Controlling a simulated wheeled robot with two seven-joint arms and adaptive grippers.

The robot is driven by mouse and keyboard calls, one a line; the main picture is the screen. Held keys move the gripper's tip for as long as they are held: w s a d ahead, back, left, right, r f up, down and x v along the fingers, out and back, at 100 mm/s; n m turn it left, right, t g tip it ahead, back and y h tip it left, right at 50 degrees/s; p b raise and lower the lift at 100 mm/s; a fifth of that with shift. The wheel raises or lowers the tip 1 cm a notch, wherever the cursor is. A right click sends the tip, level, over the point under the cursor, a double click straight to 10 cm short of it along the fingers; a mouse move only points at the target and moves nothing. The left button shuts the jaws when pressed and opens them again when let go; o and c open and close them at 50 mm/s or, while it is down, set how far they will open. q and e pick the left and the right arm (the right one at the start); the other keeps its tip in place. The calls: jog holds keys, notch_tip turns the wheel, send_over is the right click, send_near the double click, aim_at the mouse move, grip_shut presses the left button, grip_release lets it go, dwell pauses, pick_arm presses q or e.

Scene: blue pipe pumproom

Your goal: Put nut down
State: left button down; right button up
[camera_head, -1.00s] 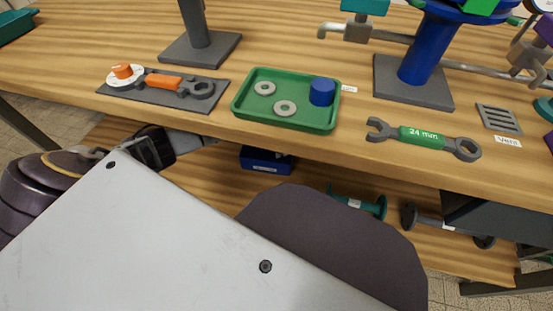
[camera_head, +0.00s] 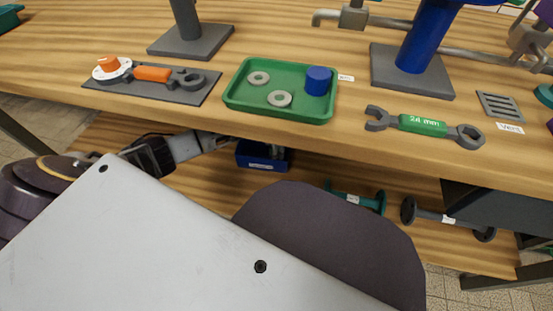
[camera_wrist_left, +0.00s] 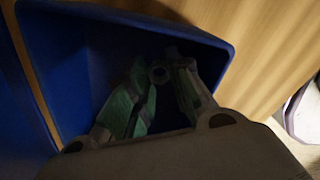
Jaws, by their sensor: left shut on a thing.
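My left gripper (camera_head: 226,141) reaches in from the left below the front edge of the workbench, and the bench edge hides part of it. The blue bin (camera_head: 250,161) stands on the lower shelf, beside and under the gripper. In the left wrist view the gripper (camera_wrist_left: 158,82) has its green-padded fingers over the dark inside of the blue bin (camera_wrist_left: 75,62). The picture is too dark to tell whether the nut touches the bin floor. My right gripper is out of view.
On the bench are a green tray (camera_head: 236,100) with two washers and a blue cylinder, a 24 mm wrench (camera_head: 424,126), and an orange-handled tool (camera_head: 152,74) on a dark plate. Flanged pipe pieces (camera_head: 447,217) lie on the lower shelf, right of the bin.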

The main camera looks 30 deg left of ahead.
pick_arm(q)
jog(key=shift+f+b, duration=0.8)
jog(key=shift+f, duration=1.1)
jog(key=shift+f, duration=0.15)
jog(key=c, duration=1.6)
grip_release()
jog(key=shift+o, duration=0.2)
